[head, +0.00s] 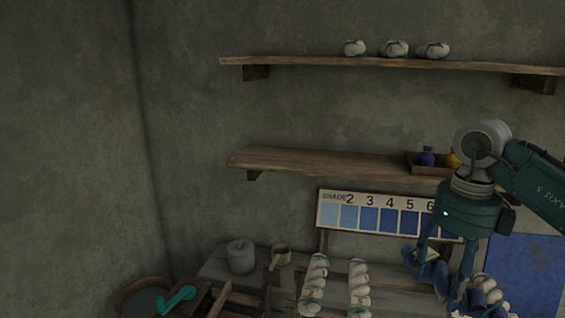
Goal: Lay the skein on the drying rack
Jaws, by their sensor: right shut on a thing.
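My right gripper (441,272) reaches down from the right side of the head view and is shut on a dark blue twisted skein (440,282). The fingers hide part of this skein. Two pale skeins, a left one (315,284) and a right one (358,286), hang side by side from a wooden bar (336,263), which looks like part of the drying rack. A white and blue skein (486,288) shows just right of my gripper. The lower part of the rack is cut off by the frame's bottom edge. My left gripper is not in view.
A shade card (352,219) with numbered blue squares stands behind my right gripper. A shelf (310,162) with a small box (426,168) and an upper shelf (300,63) are on the wall.

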